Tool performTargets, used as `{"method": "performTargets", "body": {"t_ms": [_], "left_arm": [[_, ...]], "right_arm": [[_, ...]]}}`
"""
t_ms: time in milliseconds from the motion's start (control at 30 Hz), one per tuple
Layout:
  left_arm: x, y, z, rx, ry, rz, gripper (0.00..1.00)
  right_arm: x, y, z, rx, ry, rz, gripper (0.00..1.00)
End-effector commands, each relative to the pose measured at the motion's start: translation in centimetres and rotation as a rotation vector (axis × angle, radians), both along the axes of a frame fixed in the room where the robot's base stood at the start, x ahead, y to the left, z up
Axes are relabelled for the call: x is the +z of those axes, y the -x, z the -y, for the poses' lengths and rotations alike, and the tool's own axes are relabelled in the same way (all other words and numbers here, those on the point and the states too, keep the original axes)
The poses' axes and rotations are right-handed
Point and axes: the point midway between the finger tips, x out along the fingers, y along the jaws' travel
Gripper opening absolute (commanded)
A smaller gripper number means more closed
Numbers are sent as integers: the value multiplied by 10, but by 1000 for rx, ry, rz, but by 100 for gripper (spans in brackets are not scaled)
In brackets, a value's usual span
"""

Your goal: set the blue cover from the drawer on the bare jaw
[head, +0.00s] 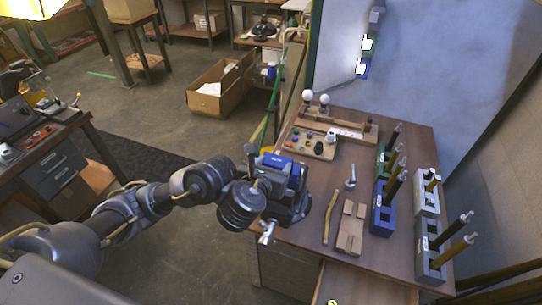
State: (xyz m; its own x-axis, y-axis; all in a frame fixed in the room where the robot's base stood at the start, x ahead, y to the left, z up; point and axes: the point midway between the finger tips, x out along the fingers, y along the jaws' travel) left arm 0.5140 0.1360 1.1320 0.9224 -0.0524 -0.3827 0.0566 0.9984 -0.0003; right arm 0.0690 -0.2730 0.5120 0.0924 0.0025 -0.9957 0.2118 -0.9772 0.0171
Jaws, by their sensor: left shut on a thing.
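A bench vise (286,206) is mounted at the near left corner of the wooden workbench. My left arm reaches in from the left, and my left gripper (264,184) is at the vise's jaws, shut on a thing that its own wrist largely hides. A blue piece with pale lettering (276,160) shows at the top of the vise by the gripper; it looks like the blue cover. I cannot tell whether it sits flush on a jaw. An open drawer (352,296) sticks out at the bench's front; little of its inside shows. My right gripper is not in view.
Blue (382,212) and grey (430,262) holders with upright rods stand further right. A tray of small parts (312,144) is behind the vise.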

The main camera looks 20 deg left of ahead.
Motion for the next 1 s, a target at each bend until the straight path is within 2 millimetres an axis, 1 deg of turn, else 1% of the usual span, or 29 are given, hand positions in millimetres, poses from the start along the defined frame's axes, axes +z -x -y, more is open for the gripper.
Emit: {"method": "performTargets", "body": {"t_ms": [100,267,800,1000], "left_arm": [[-4,-2,6,-11,0,2,34],[-15,-2,6,-11,0,2,34],[-77,-2,5,-7,1,2,34],[-94,-2,4,-7,1,2,34]], "right_arm": [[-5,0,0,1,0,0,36],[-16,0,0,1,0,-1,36],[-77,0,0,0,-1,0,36],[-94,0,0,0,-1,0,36]]}}
